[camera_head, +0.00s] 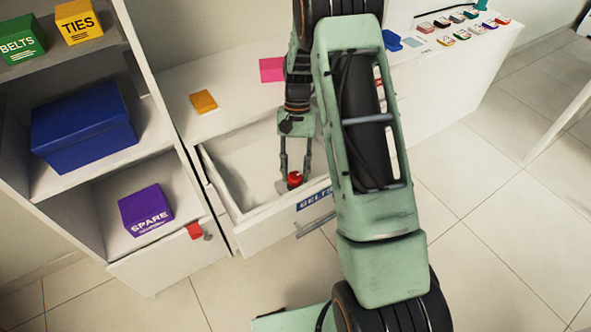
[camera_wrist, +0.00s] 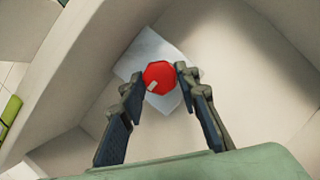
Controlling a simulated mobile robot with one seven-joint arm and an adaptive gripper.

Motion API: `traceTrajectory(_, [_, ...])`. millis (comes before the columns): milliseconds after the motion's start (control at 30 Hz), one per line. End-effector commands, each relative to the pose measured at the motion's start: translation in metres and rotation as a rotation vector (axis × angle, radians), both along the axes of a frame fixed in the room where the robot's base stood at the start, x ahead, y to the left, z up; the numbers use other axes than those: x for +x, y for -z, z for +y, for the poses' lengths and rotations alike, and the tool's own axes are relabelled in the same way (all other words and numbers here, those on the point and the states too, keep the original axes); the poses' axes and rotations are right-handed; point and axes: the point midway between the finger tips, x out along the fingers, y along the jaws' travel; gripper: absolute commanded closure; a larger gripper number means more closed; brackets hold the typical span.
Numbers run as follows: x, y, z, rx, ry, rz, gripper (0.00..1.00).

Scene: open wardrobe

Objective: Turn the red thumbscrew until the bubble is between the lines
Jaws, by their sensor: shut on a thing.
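The red thumbscrew (camera_head: 295,179) is inside the open drawer (camera_head: 238,167) labelled BELTS, close to its front panel. In the wrist view the thumbscrew (camera_wrist: 159,75) is a red faceted knob with a small pale mark, above a light grey plate (camera_wrist: 140,62). My gripper (camera_head: 294,172) reaches down into the drawer and is shut on the thumbscrew. One finger is on each side of it in the wrist view (camera_wrist: 160,78). I cannot make out a bubble or its lines in either view.
Drawer walls surround my gripper. An orange card (camera_head: 203,102) and a pink card (camera_head: 271,69) lie on the top behind. At left, shelves hold a blue box (camera_head: 83,132) and a purple SPARE box (camera_head: 146,209). Floor at right is clear.

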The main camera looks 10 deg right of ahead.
Motion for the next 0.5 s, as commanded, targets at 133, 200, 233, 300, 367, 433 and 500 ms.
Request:
traceTrajectory(133, [0.0006,-0.0002,0.0002,0.0,-0.006,-0.001,0.95])
traceTrajectory(200, [0.0006,-0.0002,0.0002,0.0,-0.006,-0.001,0.95])
traceTrajectory(233, [0.0006,-0.0002,0.0002,0.001,-0.005,-0.001,0.95])
traceTrajectory(300, [0.0005,-0.0003,0.0002,0.001,-0.005,-0.001,0.95])
traceTrajectory(367, [0.0005,-0.0003,0.0002,0.001,-0.005,-0.001,0.95])
traceTrajectory(433, [0.0005,-0.0003,0.0002,0.0,-0.004,-0.001,0.65])
traceTrajectory(500, [0.0005,-0.0002,0.0002,0.0,-0.004,-0.001,0.57])
